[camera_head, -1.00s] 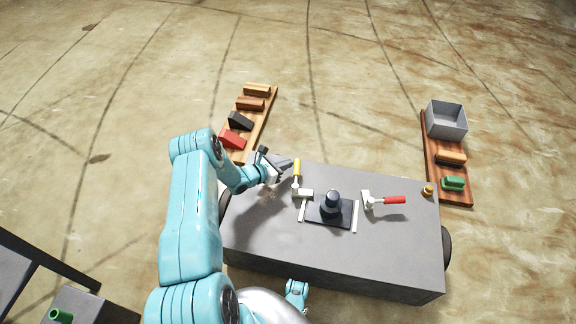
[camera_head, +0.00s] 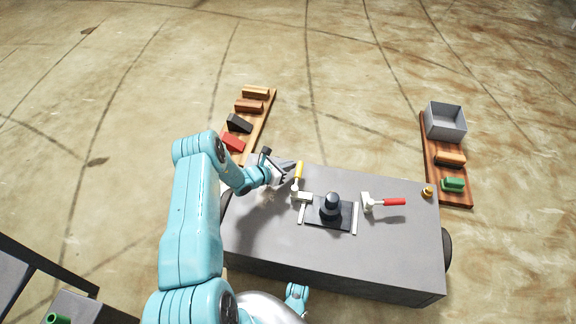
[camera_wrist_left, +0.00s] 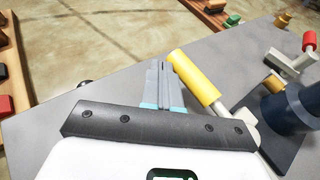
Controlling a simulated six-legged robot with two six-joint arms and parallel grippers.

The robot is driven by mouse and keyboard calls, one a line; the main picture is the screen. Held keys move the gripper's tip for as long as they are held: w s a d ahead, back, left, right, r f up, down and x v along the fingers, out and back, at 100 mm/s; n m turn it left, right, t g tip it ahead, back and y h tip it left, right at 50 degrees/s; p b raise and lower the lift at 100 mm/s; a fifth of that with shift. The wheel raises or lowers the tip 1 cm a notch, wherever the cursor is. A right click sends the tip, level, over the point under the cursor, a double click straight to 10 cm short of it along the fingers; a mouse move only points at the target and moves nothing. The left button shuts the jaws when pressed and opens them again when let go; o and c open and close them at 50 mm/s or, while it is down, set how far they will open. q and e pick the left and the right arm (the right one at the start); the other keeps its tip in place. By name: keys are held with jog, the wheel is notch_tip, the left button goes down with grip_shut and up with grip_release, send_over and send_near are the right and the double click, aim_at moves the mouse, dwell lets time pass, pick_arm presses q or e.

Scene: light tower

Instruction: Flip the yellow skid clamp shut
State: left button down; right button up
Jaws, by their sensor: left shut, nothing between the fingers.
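The yellow-handled clamp (camera_head: 299,172) stands on the left of the grey bench top, its handle pointing up and away from the dark fixture. In the left wrist view the yellow handle (camera_wrist_left: 195,80) lies just right of my gripper's fingers. My left gripper (camera_head: 292,170) is shut and empty, close beside the handle on its left; it also shows in the left wrist view (camera_wrist_left: 164,66). I cannot tell whether they touch. A dark cylindrical piece (camera_head: 331,203) sits on a black plate between the yellow clamp and a red-handled clamp (camera_head: 393,202).
The grey bench (camera_head: 290,245) has free room in front. A small brass piece (camera_head: 427,191) stands at its right edge. Wooden boards with coloured blocks lie at the left (camera_head: 262,112) and right (camera_head: 432,164); a grey bin (camera_head: 445,122) stands on the right one.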

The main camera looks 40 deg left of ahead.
pick_arm(q)
jog(key=p+v, duration=0.5)
jog(key=v, duration=1.1)
jog(key=shift+p, duration=0.4)
jog(key=shift+s+a+r, duration=0.1)
jog(key=shift+s, duration=0.05)
